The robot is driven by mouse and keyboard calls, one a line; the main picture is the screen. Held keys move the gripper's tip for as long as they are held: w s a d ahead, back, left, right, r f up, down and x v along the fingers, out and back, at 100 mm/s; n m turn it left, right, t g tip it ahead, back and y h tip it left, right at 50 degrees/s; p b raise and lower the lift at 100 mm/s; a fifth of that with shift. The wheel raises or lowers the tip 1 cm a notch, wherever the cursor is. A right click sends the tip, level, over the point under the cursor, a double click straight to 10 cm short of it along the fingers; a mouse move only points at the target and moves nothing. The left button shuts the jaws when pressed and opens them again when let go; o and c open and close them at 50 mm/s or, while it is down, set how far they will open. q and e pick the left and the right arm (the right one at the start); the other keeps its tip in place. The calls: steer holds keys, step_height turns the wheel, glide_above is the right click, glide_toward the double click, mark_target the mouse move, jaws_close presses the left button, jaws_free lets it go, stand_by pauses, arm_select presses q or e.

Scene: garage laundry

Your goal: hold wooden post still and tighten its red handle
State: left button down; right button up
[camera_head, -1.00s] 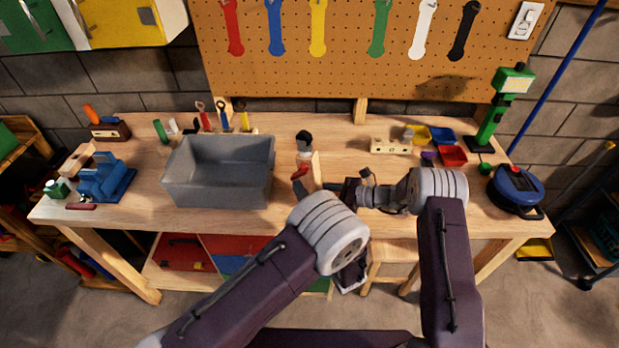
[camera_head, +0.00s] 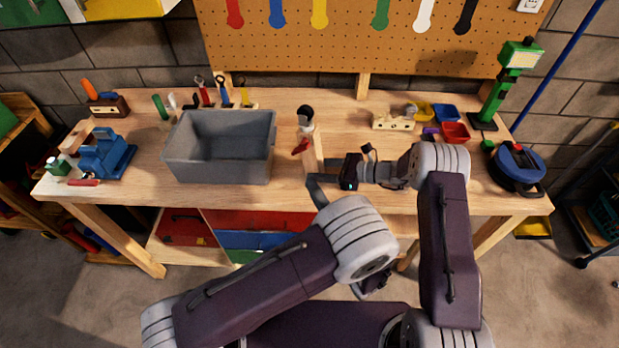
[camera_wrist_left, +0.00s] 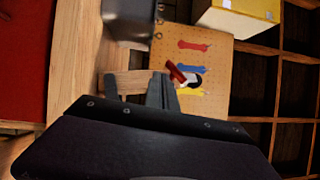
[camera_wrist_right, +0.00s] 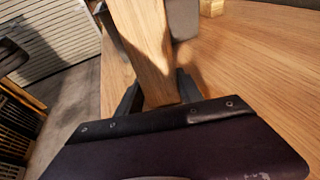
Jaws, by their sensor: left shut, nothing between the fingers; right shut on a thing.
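The wooden post (camera_head: 313,158) stands upright near the front edge of the workbench, with a dark and grey top. Its red handle (camera_head: 300,146) sticks out on the left side and also shows in the left wrist view (camera_wrist_left: 178,72). My right gripper (camera_head: 327,166) is shut on the post from the right; the right wrist view shows the post (camera_wrist_right: 145,50) between its fingers. My left gripper (camera_head: 313,182) is shut and empty, below and in front of the red handle, apart from it. My left arm partly hides it.
A grey crate (camera_head: 220,182) stands left of the post. A blue vise (camera_head: 105,155) is at the far left. A wooden block (camera_head: 394,122) and coloured bins (camera_head: 454,132) are at the right. Wrench shapes hang on the pegboard (camera_head: 345,50). The bench between crate and post is clear.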

steer(key=shift+r, duration=0.1)
arm_select(q)
steer(key=s+a+r+n+g+y, duration=0.2)
steer(key=a+r+n+g, duration=0.1)
steer(key=a+n+g, duration=1.25)
arm_select(e)
steer(key=shift+w, duration=0.1)
arm_select(q)
steer(key=w+d+r+m+h, duration=0.2)
steer(key=w+r+h, duration=0.1)
steer(key=r+h, duration=0.25)
steer(key=w+d+r+m+t+h, duration=0.1)
steer(key=w+r+m+h, duration=0.15)
steer(key=r+h, duration=0.35)
steer(key=w+d+r+m+h, duration=0.2)
steer(key=w+r+h, duration=0.15)
steer(key=r, duration=0.35)
glide_toward(303, 146)
step_height(303, 146, down, 3)
steer(key=w, duration=0.2)
steer(key=shift+s+d+f, duration=0.35)
steer(key=shift+d+f, duration=0.4)
steer(key=shift+f, duration=0.1)
steer(key=shift+s+d+f, duration=0.1)
steer(key=shift+d+f, duration=0.2)
steer(key=shift+f, duration=0.1)
